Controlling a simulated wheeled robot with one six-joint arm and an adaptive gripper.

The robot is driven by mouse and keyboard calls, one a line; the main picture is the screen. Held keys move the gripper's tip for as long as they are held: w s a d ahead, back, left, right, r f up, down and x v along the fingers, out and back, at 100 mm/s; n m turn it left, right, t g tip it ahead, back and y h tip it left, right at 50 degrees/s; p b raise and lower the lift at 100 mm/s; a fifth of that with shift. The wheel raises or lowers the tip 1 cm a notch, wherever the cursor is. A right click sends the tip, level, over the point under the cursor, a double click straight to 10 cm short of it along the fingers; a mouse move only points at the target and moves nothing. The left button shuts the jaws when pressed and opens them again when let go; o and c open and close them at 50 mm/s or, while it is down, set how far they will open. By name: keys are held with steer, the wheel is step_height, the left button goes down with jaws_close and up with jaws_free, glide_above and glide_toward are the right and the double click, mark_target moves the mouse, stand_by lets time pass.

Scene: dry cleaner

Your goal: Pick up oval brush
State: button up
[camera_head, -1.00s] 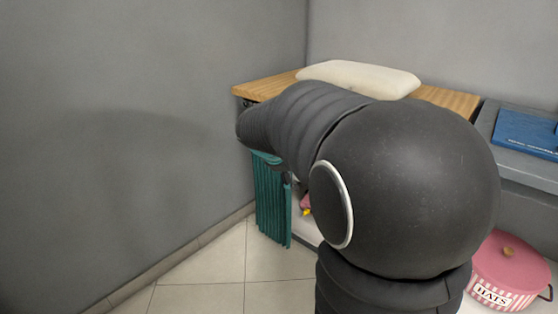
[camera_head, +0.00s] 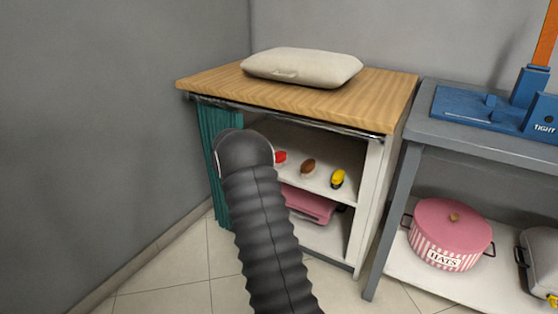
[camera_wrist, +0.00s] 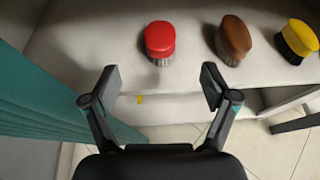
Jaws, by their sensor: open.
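Three brushes stand in a row on the upper shelf (camera_head: 312,178) of the cabinet, bristles down: a red brush (camera_head: 280,158), a brown brush (camera_head: 308,168) and a yellow brush (camera_head: 338,178). I cannot tell which one is called the oval brush. In the wrist view the red brush (camera_wrist: 160,38) is straight ahead of my gripper (camera_wrist: 162,88), with the brown brush (camera_wrist: 234,36) and the yellow brush (camera_wrist: 299,38) to its right. My gripper is open and empty, short of the red brush. In the head view my arm hides the gripper.
A teal curtain (camera_head: 214,140) hangs at the cabinet's left side, close to my arm. The wooden top (camera_head: 300,98) carries a cream cushion (camera_head: 302,66). A pink folded item (camera_head: 308,204) lies on the lower shelf. A pink hat box (camera_head: 450,236) stands in the grey table to the right.

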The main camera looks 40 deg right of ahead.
steer(key=x, duration=0.8)
steer(key=shift+w+d+f, duration=0.1)
steer(key=shift+d, duration=0.05)
steer(key=shift+f+p+x, duration=0.15)
steer(key=shift+p+x, duration=0.05)
steer(key=shift+x, duration=1.2)
steer(key=shift+f+p+x, duration=0.1)
steer(key=shift+p+x, duration=0.1)
steer(key=shift+x, duration=1.15)
steer(key=c, duration=1.3)
